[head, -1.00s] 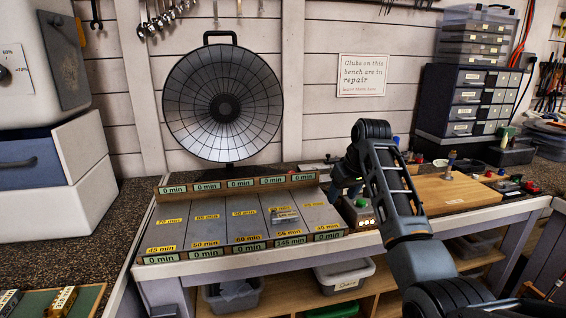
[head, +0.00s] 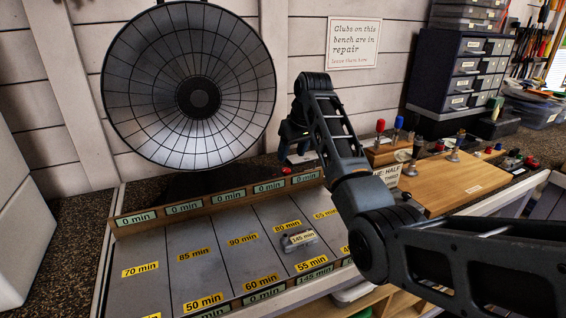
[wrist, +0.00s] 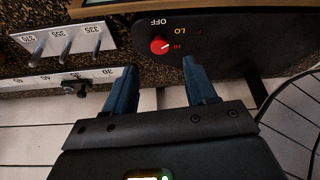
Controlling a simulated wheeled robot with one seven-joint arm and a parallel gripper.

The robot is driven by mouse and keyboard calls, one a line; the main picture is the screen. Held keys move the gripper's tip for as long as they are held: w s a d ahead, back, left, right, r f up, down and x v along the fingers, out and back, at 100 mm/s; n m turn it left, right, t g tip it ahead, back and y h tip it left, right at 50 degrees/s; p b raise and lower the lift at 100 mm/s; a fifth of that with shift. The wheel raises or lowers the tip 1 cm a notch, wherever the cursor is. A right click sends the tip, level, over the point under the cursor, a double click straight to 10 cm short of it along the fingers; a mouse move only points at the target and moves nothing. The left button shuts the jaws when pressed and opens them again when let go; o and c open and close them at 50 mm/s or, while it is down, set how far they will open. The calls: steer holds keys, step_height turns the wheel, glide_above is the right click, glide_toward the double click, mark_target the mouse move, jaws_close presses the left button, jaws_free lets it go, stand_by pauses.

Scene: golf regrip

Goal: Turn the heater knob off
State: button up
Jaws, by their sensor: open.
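The heater is a round dish with a wire guard (head: 190,85), standing at the back of the bench. Its dark base panel (wrist: 235,40) fills the upper right of the wrist view. The panel carries a small red knob (wrist: 160,45) with OFF, LO and HI labels. A light mark on the knob appears to lie on the HI side, but it is small. My gripper (wrist: 160,68) is open and empty, its two blue fingers apart and pointing toward the knob, which shows between and beyond the tips. In the head view my gripper (head: 296,150) is right of the dish, partly hidden by my arm.
A sectioned tray (head: 140,250) with minute labels lies before the heater. A rack with pegs (wrist: 65,45) is left in the wrist view. A wooden board (head: 455,185) and drawer units (head: 470,75) stand right.

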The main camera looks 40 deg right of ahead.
mark_target(286, 170)
steer(key=x, duration=0.6)
steer(key=shift+f+p, duration=0.2)
steer(key=shift+p, duration=0.2)
steer(key=shift+c, duration=0.4)
steer(key=c, duration=1)
steer(key=shift+o, duration=0.2)
